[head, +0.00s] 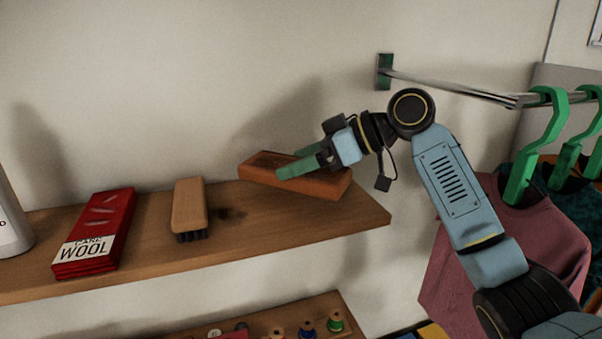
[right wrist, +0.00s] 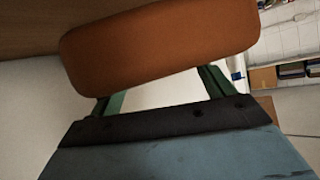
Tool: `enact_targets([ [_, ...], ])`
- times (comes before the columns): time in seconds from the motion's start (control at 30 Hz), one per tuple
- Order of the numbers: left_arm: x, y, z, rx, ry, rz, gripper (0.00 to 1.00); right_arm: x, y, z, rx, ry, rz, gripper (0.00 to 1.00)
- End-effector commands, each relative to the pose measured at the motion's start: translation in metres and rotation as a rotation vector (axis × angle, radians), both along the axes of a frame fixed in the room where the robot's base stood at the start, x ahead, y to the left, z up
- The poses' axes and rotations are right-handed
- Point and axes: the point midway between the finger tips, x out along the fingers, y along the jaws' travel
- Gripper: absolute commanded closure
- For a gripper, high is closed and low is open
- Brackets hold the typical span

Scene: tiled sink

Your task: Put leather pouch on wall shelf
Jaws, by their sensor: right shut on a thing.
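The leather pouch (head: 325,187) is an orange-brown, rounded block at the right end of the wooden wall shelf (head: 350,215). My right gripper (head: 297,165) is shut on it, with green fingers over its sides. The pouch lies at or just over the shelf top and is slightly tilted; I cannot tell if it touches. In the right wrist view the pouch (right wrist: 160,50) fills the space ahead of the fingers (right wrist: 160,95), with brown wood behind it at the upper left. My left gripper is not in view.
On the shelf stand a wooden brush (head: 188,205), a red wool box (head: 97,233) and a white bottle (head: 10,220). A metal rail (head: 450,88) with green hangers (head: 545,145) and clothes is at right. A lower shelf holds several thread spools (head: 307,327).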

Motion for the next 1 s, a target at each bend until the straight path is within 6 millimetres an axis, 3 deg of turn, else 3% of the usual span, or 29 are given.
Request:
enact_targets([
  [0.2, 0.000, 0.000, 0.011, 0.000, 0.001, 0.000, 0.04, 0.001, 0.001, -0.029, 0.001, 0.003, 0.000, 0.76],
  [0.63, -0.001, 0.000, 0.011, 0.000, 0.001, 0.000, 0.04, 0.003, 0.001, -0.037, 0.001, 0.000, 0.000, 0.76],
  [0.67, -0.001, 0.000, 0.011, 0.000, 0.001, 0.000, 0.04, 0.003, 0.001, -0.038, -0.001, 0.001, 0.000, 0.16],
  [0.8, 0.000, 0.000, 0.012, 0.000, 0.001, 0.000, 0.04, 0.003, 0.001, -0.038, -0.001, 0.001, 0.000, 0.00],
  [1.0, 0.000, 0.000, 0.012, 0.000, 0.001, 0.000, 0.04, 0.003, 0.001, -0.037, -0.001, 0.001, 0.000, 0.00],
])
